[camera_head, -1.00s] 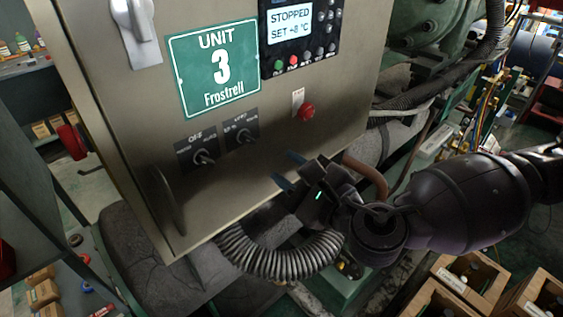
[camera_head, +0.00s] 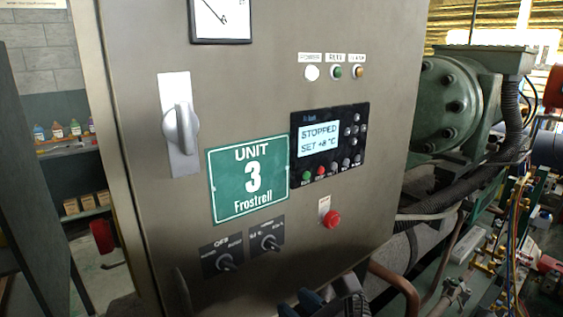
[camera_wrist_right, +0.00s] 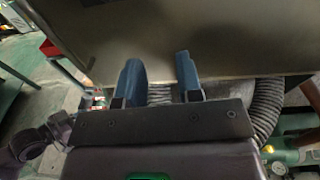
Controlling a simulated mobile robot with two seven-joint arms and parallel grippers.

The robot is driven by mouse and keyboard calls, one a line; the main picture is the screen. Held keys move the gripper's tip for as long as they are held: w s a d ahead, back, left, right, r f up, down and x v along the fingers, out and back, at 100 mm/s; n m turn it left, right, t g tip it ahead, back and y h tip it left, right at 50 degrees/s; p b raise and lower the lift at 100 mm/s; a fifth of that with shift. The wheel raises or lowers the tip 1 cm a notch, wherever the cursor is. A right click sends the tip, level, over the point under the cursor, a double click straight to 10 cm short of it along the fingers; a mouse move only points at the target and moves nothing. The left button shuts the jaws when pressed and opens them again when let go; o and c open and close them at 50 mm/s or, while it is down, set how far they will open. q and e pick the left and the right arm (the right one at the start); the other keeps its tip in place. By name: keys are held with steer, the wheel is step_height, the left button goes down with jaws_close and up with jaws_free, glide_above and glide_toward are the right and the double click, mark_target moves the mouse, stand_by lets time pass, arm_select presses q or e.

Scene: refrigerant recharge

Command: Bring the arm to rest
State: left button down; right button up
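My right gripper (camera_head: 322,298) shows at the bottom edge of the head view, in front of the lower part of the grey control cabinet (camera_head: 385,130). It is below the red push button and apart from it. In the right wrist view the two blue fingers (camera_wrist_right: 160,80) stand apart with nothing between them, so the gripper is open and empty. The cabinet's lower face is just beyond the fingertips. Most of the right arm is below the head view. My left gripper is not in view.
The cabinet carries a display reading STOPPED, SET +8 °C (camera_head: 319,138), a red button (camera_head: 332,218), two rotary switches (camera_head: 226,262) and a large switch handle (camera_head: 181,128). Green machinery (camera_head: 445,100) and hoses stand to the right. A ribbed hose (camera_wrist_right: 266,108) hangs close to the right gripper.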

steer(key=d+f+m+h+b, duration=0.15)
steer(key=d+f+m, duration=0.25)
steer(key=f+m, duration=0.65)
steer(key=d+f+m+h, duration=0.3)
steer(key=f+m, duration=0.3)
steer(key=m, duration=0.9)
steer(key=s+d+f+m+g+h, duration=0.1)
steer(key=s+d+f+m+h, duration=0.2)
steer(key=s+d+f+m, duration=0.3)
steer(key=s+d+f+m+g+h, duration=0.1)
steer(key=s+d+f+m+h, duration=0.2)
steer(key=s+d+f+m, duration=0.3)
steer(key=d+f+m, duration=0.4)
steer(key=d+m, duration=0.1)
steer(key=d, duration=0.1)
steer(key=shift+m+b, duration=0.35)
steer(key=shift+a, duration=0.1)
